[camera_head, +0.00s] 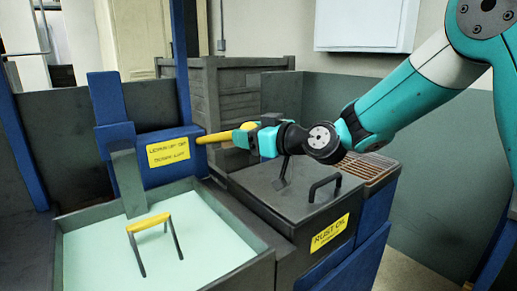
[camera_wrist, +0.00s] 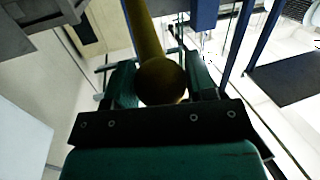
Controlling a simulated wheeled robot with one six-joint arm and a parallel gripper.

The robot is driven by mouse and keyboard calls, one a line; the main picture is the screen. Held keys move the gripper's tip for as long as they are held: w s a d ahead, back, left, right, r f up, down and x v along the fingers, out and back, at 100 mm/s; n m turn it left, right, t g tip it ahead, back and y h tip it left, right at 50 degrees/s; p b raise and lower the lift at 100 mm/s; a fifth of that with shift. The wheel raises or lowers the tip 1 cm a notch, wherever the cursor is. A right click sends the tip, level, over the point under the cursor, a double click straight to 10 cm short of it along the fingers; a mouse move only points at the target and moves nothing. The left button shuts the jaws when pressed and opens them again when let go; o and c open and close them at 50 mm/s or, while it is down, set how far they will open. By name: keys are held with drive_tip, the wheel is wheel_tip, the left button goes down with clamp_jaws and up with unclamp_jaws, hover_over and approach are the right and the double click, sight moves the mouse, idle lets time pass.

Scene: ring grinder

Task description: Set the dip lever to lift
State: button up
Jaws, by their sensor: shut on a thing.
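The dip lever (camera_head: 217,137) is a yellow bar sticking out to the right from a blue housing (camera_head: 190,140) with a yellow label. The label's small text seems to read up for dip, down for lift. The lever lies near level, its outer end slightly higher. My gripper (camera_head: 250,138) is shut on the lever's outer end, coming from the right. In the wrist view the lever (camera_wrist: 146,35) ends in a round knob between the two teal fingers of my gripper (camera_wrist: 160,82). The fingers partly hide the knob in the head view.
A tank of pale liquid (camera_head: 95,250) stands in front, with a yellow-topped handle (camera_head: 150,222) rising from it. A dark lidded box labelled rust oil (camera_head: 330,232) is below my arm, its black handle (camera_head: 324,185) standing up. A blue post (camera_head: 181,60) rises behind the housing.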

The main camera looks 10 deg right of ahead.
wheel_tip(320, 180, down, 10)
drive_tip(key=s+n+t+y+b, duration=0.1)
drive_tip(key=t+y+b, duration=0.1)
drive_tip(key=b, duration=1.8)
drive_tip(key=shift+s+d+t, duration=0.3)
drive_tip(key=shift+d, duration=0.15)
drive_tip(key=shift+f, duration=0.1)
drive_tip(key=o, duration=1.2)
drive_tip(key=shift+o, duration=0.2)
wheel_tip(320, 180, up, 20)
drive_tip(key=p, duration=0.5)
